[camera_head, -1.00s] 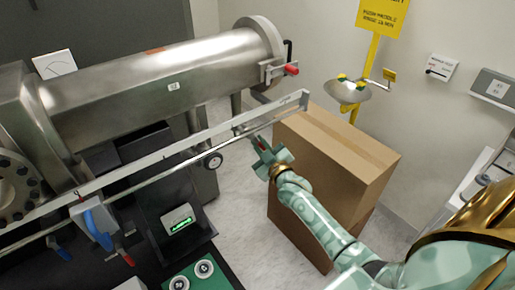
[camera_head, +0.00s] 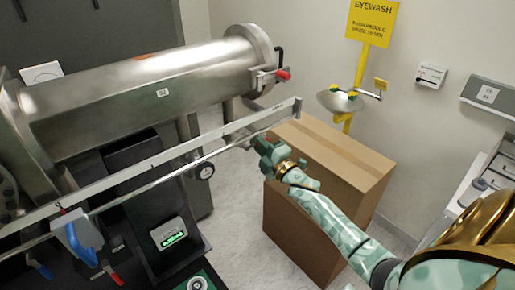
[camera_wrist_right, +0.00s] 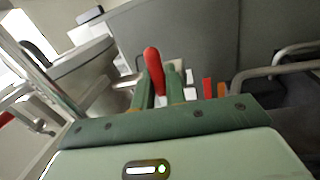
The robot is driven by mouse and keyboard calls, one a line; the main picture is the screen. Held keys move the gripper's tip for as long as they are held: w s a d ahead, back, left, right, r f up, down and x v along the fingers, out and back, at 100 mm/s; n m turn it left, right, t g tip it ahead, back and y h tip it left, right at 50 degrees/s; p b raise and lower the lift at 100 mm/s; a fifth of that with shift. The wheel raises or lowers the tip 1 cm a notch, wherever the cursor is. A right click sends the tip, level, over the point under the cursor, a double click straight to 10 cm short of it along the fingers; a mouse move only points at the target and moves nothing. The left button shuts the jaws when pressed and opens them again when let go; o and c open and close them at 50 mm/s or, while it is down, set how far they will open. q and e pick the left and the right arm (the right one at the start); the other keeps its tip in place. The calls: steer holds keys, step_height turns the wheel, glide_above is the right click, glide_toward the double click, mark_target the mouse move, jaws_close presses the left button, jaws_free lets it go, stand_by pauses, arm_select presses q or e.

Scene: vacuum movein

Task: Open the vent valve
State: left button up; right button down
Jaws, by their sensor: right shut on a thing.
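My right gripper (camera_head: 262,146) is at the right end of the thin pipe below the steel chamber. In the right wrist view, its two green fingers (camera_wrist_right: 160,92) are shut on a red lever handle (camera_wrist_right: 153,66), which sticks up between them. In the head view only a small bit of red shows at the fingers, and the valve body there is mostly hidden. My left gripper is in neither view.
The steel chamber (camera_head: 150,85) has another red handle (camera_head: 283,75) at its end. A cardboard box (camera_head: 335,165) stands below my right forearm. A long rail (camera_head: 150,163) crosses in front. Blue (camera_head: 82,248) and red (camera_head: 115,278) levers are lower left. An eyewash basin (camera_head: 340,101) stands behind.

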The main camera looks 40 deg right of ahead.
steer(key=shift+r+n+y, duration=0.3)
steer(key=shift+n+y, duration=0.1)
steer(key=shift+n, duration=0.7)
steer(key=shift+r+n, duration=0.3)
steer(key=c, duration=1.5)
jaws_free()
steer(key=shift+f, duration=0.1)
steer(key=shift+s+f+b, duration=0.1)
steer(key=shift+b, duration=0.2)
steer(key=shift+b+v, duration=1.35)
steer(key=shift+v, duration=6.7)
